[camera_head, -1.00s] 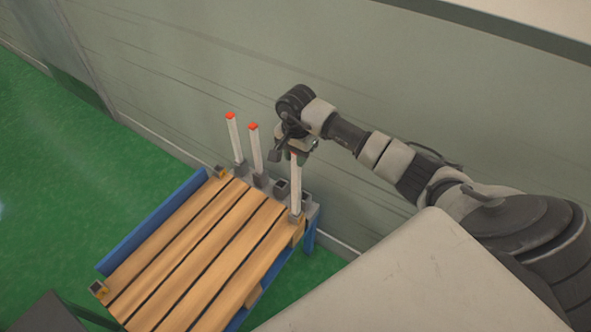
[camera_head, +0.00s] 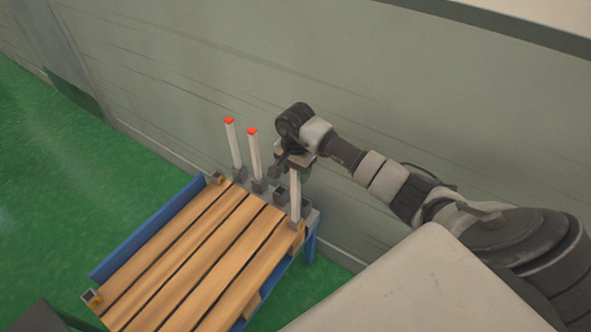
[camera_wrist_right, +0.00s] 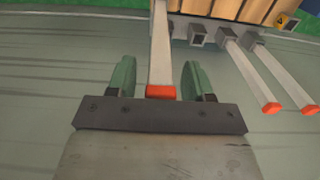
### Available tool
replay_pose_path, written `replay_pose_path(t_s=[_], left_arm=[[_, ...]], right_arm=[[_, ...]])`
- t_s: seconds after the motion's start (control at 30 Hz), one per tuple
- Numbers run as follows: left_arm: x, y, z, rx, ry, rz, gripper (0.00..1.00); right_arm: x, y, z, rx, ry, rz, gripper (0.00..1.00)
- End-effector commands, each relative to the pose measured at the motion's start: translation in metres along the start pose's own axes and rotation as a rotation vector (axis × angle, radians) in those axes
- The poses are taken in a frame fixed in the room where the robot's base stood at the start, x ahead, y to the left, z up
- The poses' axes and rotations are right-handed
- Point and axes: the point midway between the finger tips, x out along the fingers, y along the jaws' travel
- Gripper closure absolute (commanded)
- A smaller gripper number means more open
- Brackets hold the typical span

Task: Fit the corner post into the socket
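A white corner post (camera_head: 295,195) stands upright at the right-hand corner of the slatted wooden frame (camera_head: 210,255), its foot at a grey socket (camera_head: 296,222). How deep the foot sits cannot be told. My right gripper (camera_head: 293,160) is over the post's top, pointing down. In the right wrist view the post (camera_wrist_right: 159,50) with its red tip lies between the fingers of my right gripper (camera_wrist_right: 159,80), with a gap on each side, so the gripper is open. My left gripper is in neither view.
Two more white red-tipped posts (camera_head: 233,145) (camera_head: 254,155) stand in holders along the frame's far edge. An open grey socket (camera_head: 280,192) lies between them and the corner post. A grey wall (camera_head: 400,100) rises close behind. Green floor (camera_head: 60,180) is clear at left.

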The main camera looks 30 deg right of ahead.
Motion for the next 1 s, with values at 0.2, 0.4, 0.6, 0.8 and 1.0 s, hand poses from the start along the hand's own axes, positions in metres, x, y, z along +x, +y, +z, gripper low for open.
replay_pose_path(t_s=[0.2,0.4,0.6,0.8,1.0], left_arm=[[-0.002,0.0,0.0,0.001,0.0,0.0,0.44],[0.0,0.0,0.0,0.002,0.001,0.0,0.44],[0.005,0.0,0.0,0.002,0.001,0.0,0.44],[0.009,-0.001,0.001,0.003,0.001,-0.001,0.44],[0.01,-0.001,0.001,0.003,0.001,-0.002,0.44]], right_arm=[[-0.002,0.0,0.0,0.0,-0.001,0.0,0.49],[-0.026,-0.001,-0.002,-0.001,0.005,-0.004,0.49],[-0.07,-0.001,-0.002,0.0,0.005,-0.005,0.49],[-0.106,-0.001,-0.001,-0.001,0.002,-0.003,0.49],[-0.122,0.0,0.0,0.0,0.001,0.0,0.49]])
